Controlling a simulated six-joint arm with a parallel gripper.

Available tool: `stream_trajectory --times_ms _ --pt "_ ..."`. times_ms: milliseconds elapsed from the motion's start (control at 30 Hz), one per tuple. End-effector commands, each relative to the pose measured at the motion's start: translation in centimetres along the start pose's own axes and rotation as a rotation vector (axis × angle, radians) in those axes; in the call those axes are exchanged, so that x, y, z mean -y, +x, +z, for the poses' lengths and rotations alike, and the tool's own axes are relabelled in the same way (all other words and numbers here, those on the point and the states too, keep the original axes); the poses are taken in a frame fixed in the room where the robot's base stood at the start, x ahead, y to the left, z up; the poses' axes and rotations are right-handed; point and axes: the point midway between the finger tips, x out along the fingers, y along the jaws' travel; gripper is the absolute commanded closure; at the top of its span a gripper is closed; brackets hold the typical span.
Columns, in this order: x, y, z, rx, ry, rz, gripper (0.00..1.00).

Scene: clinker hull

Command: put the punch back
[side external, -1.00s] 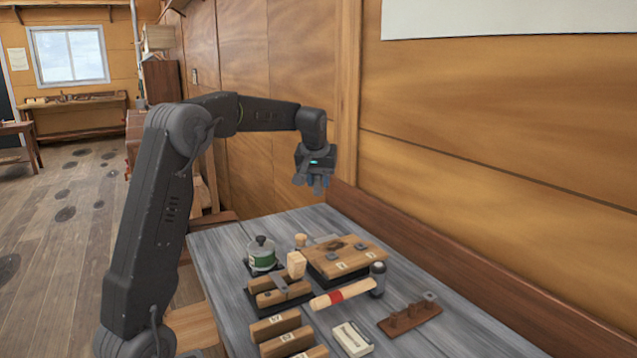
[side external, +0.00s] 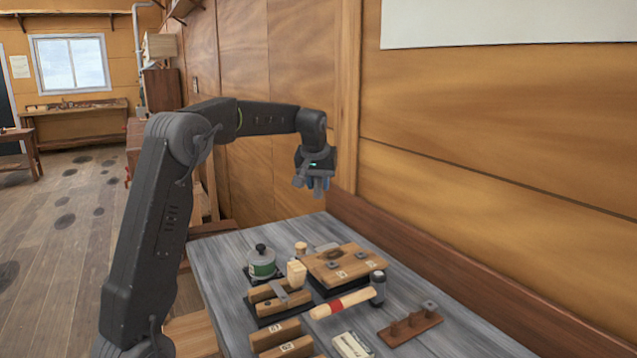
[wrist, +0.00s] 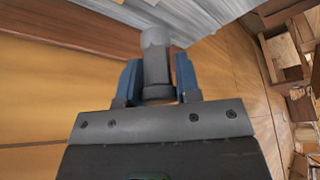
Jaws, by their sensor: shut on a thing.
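My gripper (side external: 317,186) is raised well above the bench, near the wooden wall. In the wrist view my gripper (wrist: 157,78) has its blue fingers shut on a dark grey cylinder with a lighter end, which looks like the punch (wrist: 156,50). In the side view the held piece is too small to make out clearly. A brown wooden rack (side external: 399,335) with several stubs and a grey piece at its far end lies at the right of the bench, well below my gripper. I cannot tell which place belongs to the punch.
The wall borders the bench.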

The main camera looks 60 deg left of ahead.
Motion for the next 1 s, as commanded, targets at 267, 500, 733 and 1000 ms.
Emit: stream_trajectory --times_ms 267,500,733,1000 --pt "0.0 -0.6 -0.3 -0.002 0.000 0.000 0.98" --pt "0.0 -1.3 -0.6 -0.002 -0.001 0.001 0.98" --pt "0.0 -1.9 -0.8 -0.002 -0.001 0.001 0.98" --pt "0.0 -2.6 -1.1 -0.002 -0.001 0.001 0.98"
